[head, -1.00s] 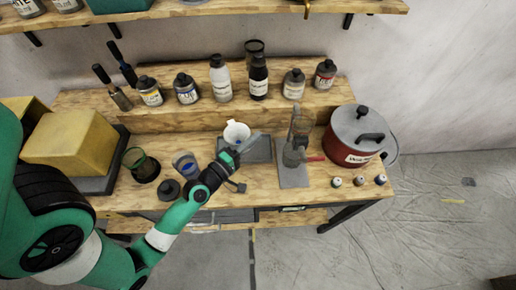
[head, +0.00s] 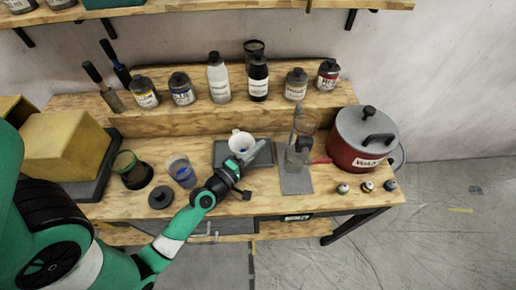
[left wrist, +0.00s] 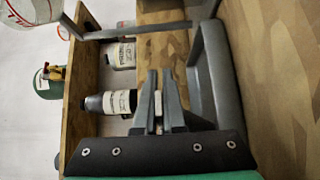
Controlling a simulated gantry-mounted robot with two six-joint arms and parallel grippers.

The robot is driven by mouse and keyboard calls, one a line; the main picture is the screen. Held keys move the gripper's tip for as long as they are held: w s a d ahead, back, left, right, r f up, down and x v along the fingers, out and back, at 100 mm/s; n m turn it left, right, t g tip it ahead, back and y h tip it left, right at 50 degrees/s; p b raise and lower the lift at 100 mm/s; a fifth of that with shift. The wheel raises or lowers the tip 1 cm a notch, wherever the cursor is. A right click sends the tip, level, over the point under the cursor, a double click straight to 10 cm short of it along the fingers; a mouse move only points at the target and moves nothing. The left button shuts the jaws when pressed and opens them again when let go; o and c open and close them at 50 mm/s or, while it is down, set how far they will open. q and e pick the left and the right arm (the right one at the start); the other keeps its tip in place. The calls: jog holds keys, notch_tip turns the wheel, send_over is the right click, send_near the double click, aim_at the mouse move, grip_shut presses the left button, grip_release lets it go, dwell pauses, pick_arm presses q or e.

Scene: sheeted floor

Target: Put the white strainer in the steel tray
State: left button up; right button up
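The white strainer (head: 240,142) is a small white cup shape with a bluish inside. Most of the strainer is hidden there. I cannot tell if it touches the tray. My right gripper is not in view.
A beaker on a stand (head: 301,150) is right of the tray, and a red pot (head: 350,160) beyond it. A blue-marked cup (head: 181,170), a dark lid (head: 161,197) and a green-rimmed jar (head: 128,168) are to the left. Several bottles line the raised shelf (head: 190,118) behind.

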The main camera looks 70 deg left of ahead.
pick_arm(q)
jog(key=o, duration=0.4)
jog(key=shift+r+p, duration=0.35)
jog(key=b+v, duration=0.2)
jog(key=v, duration=0.2)
jog(key=b+v, duration=0.2)
jog(key=v, duration=0.1)
jog(key=f+b+v, duration=0.1)
jog(key=b+v, duration=0.1)
jog(key=v, duration=0.2)
jog(key=shift+s, duration=0.3)
jog(key=shift+s+d+r, duration=0.25)
jog(key=shift+w, duration=0.1)
